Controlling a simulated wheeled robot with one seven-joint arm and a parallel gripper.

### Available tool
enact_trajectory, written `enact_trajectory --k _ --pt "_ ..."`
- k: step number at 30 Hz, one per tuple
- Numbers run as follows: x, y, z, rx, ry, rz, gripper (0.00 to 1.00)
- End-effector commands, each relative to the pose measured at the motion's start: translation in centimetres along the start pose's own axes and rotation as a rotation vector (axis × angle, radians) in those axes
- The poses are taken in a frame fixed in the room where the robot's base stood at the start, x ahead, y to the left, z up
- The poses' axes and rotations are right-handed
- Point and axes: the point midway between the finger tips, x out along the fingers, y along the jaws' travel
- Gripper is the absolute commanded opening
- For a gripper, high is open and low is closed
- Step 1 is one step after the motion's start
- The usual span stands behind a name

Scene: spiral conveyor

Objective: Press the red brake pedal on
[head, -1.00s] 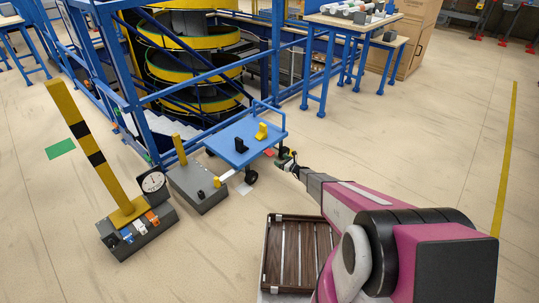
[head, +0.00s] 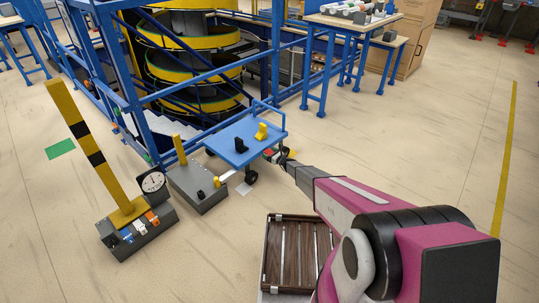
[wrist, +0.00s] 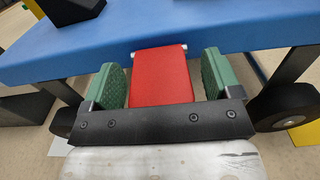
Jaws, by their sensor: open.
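The red brake pedal (wrist: 160,76) shows in the wrist view as a flat red plate below the edge of the blue trolley top (wrist: 215,32). My gripper (wrist: 162,82) is open, with one green-padded finger on each side of the pedal. The lower part of the pedal is hidden behind the dark gripper body, and I cannot tell whether they touch. In the head view my gripper (head: 283,155) is at the right side of the blue trolley (head: 226,150), and only a little red of the pedal shows there.
Black trolley wheels (wrist: 284,107) flank my gripper in the wrist view. A black block (head: 240,145) and a yellow block (head: 262,131) stand on the trolley. A grey box (head: 200,190) is beside it. A brown slatted crate (head: 266,255) lies in front. Floor to the right is clear.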

Motion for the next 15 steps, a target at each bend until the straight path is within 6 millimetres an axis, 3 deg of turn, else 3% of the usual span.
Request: enact_trajectory --k 2,6,15 --pt "-0.03 0.00 0.00 0.000 0.000 0.000 0.80" --pt "-0.04 -0.01 -0.01 0.000 0.000 0.000 0.35" --pt "0.12 -0.05 -0.40 0.002 -0.053 0.002 0.34"
